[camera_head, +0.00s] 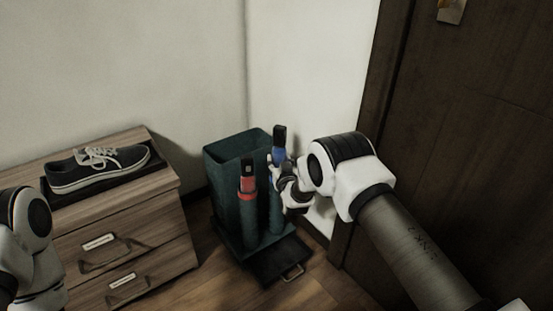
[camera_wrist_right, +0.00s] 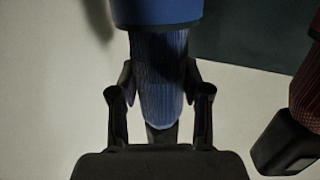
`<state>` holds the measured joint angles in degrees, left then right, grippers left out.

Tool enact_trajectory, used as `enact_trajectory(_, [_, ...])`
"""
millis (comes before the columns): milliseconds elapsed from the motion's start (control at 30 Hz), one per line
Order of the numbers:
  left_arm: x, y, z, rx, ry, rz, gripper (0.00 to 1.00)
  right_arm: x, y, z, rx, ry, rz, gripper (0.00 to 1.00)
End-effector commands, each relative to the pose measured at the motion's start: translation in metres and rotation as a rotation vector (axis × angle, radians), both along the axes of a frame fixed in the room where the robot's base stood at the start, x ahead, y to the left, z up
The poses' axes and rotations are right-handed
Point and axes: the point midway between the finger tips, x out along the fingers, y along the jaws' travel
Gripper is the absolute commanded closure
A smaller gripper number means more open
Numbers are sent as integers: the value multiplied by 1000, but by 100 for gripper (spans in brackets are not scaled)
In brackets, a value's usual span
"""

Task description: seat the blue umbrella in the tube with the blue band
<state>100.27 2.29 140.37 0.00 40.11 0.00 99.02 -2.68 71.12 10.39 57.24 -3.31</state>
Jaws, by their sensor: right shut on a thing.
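The blue umbrella (camera_head: 278,154) stands about upright at the stand's right side, its black handle (camera_head: 280,134) on top. My right gripper (camera_head: 277,168) is shut on it just below the handle. In the right wrist view, the fingers of my right gripper (camera_wrist_right: 158,72) flank the ribbed blue cloth of the umbrella (camera_wrist_right: 160,58). The cloth runs into the wider, smooth blue band of a tube (camera_wrist_right: 158,10); its lower part is hidden there, so the depth cannot be told. In the head view, my gripper covers much of this area. My left gripper is out of view.
A red umbrella (camera_head: 247,182) with a black handle stands in the neighbouring front tube of the teal stand (camera_head: 222,158). A dark tray (camera_head: 272,264) lies at the stand's foot. A wooden cabinet (camera_head: 150,225) with a shoe (camera_head: 95,170) is left; a dark door (camera_head: 470,140) is right.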

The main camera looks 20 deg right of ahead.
Motion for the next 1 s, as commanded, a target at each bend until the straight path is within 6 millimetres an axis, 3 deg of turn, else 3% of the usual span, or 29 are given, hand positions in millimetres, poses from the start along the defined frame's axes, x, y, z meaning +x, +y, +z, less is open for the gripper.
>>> enact_trajectory(1000, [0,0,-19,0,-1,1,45,0,0,-26,0,-2,0,99])
